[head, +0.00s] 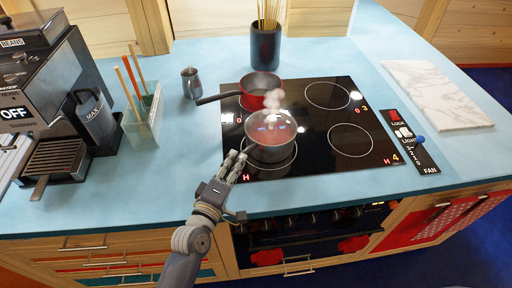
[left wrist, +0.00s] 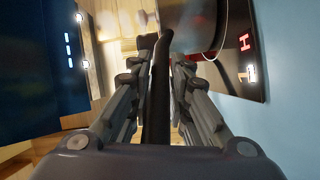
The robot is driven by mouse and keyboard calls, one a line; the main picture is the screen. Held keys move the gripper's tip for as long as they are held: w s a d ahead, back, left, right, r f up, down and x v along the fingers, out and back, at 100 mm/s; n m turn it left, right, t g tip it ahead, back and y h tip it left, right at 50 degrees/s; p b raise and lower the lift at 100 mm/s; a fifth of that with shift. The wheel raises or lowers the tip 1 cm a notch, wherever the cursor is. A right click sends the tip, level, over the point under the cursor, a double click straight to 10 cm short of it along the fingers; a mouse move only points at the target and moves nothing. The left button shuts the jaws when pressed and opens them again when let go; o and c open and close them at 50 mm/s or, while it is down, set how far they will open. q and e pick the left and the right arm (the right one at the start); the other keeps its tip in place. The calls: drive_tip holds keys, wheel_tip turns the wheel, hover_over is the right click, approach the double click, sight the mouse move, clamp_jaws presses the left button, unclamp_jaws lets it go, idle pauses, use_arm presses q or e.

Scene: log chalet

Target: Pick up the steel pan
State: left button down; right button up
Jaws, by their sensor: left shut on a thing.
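The steel pan (head: 253,147) stands on the front left part of the black cooktop, and steam shows above it. My left gripper (head: 236,164) reaches in from the front, at the pan's near left side. In the left wrist view the pan's dark handle (left wrist: 158,92) runs between the two fingers, and the gripper (left wrist: 158,78) is shut on it. Part of the pan's shiny side (left wrist: 197,24) shows beyond the fingers there. In the head view the gripper hides the handle. My right gripper is not in view.
A red pan (head: 260,84) with a dark handle stands just behind the steel pan on the cooktop (head: 312,143). A small metal jug (head: 190,83), a utensil holder (head: 143,119) and a coffee machine (head: 60,90) stand to the left. The blue counter (head: 150,185) is clear at front left.

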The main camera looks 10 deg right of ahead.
use_arm(q)
drive_tip(key=shift+r, duration=0.4)
